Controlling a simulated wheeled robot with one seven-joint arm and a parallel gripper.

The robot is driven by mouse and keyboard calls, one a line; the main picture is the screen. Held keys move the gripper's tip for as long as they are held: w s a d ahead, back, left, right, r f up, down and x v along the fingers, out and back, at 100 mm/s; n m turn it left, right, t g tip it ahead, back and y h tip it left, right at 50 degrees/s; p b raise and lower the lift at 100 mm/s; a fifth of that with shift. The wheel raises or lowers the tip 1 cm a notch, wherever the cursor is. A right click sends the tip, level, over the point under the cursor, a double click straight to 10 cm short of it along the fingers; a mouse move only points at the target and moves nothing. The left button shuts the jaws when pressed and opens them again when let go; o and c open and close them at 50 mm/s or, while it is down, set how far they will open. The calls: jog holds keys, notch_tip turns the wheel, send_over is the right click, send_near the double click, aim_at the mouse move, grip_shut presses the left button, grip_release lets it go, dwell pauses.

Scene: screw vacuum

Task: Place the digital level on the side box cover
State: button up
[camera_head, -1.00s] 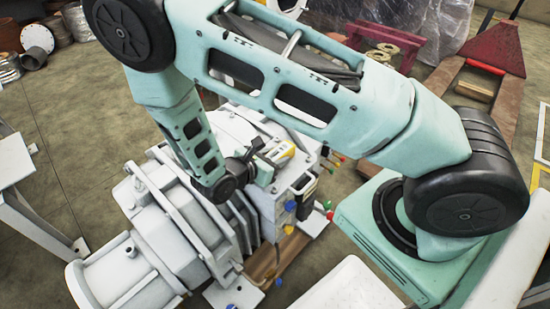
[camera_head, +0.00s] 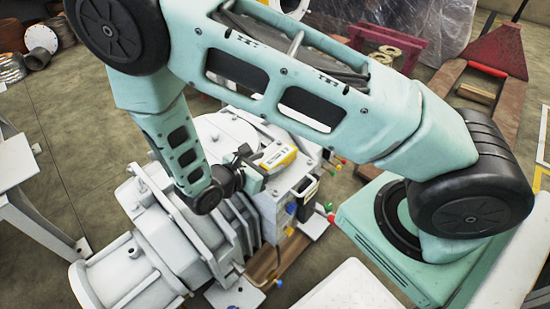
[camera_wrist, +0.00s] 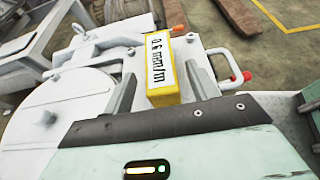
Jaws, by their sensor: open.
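The digital level (camera_head: 279,157) is a yellow block with a pale display face. In the wrist view the level (camera_wrist: 161,66) stands between my two fingers, its display reading about 0.6 mm/m. My gripper (camera_head: 258,163) is open around it; in the wrist view the gripper (camera_wrist: 163,82) shows a finger on either side. The side box cover (camera_head: 291,181) is the pale top of the box on the right side of the white vacuum machine. The level is over or on this cover; its underside is hidden, so contact cannot be told.
The white machine (camera_head: 135,285) with its ribbed body fills the space left of and below the gripper. Coloured knobs (camera_head: 291,207) and a handle stick out from the box's right side. A white table (camera_head: 30,205) stands at the far left.

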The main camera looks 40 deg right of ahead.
jog(key=v, duration=0.7)
jog(key=s+a+r+m+g+y, duration=0.1)
jog(key=s+a+r+m+y, duration=0.2)
jog(key=s+r+m+y, duration=0.3)
jog(key=s+a+r+m+g+y, duration=0.1)
jog(key=s+a+r+m+y, duration=0.3)
jog(key=r, duration=0.9)
jog(key=s+m+y, duration=0.2)
jog(key=s+y, duration=0.2)
jog(key=s, duration=0.2)
jog(key=shift+a+m+g+p, duration=0.2)
jog(key=shift+m+g+p, duration=0.1)
jog(key=shift+p, duration=0.1)
jog(key=shift+r, duration=0.15)
